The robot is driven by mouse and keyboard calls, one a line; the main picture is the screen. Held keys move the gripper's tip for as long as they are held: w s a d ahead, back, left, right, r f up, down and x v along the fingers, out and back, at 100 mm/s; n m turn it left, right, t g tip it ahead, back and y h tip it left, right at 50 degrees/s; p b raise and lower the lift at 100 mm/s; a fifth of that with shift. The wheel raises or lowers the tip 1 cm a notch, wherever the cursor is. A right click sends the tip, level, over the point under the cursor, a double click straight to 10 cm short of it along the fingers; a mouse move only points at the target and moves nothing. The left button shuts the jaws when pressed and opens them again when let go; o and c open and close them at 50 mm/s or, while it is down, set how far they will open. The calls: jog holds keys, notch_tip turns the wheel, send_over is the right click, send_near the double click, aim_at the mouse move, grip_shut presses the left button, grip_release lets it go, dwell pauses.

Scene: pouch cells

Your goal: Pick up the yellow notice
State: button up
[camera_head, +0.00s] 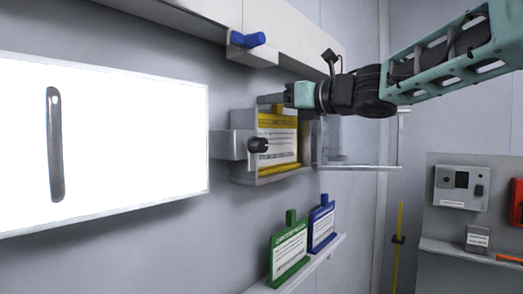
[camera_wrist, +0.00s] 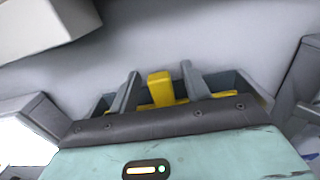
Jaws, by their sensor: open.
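The yellow notice (camera_head: 280,122) stands upright in a grey wall holder (camera_head: 240,165) in the head view, its white printed face showing. Its tab shows in the wrist view (camera_wrist: 160,90). My gripper (camera_head: 268,99) is at the holder's top, close to the tab. In the wrist view my gripper (camera_wrist: 161,76) is open, with one dark finger on each side of the yellow tab and a gap visible on both sides. The lower part of the notice is hidden behind my gripper body in the wrist view.
A green notice (camera_head: 289,252) and a blue notice (camera_head: 321,226) stand on a lower shelf (camera_head: 335,245). A white panel with a grey handle (camera_head: 55,145) is at left. A blue lever (camera_head: 248,40) juts out above.

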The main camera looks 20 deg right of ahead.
jog(key=shift+w, duration=0.1)
grip_shut()
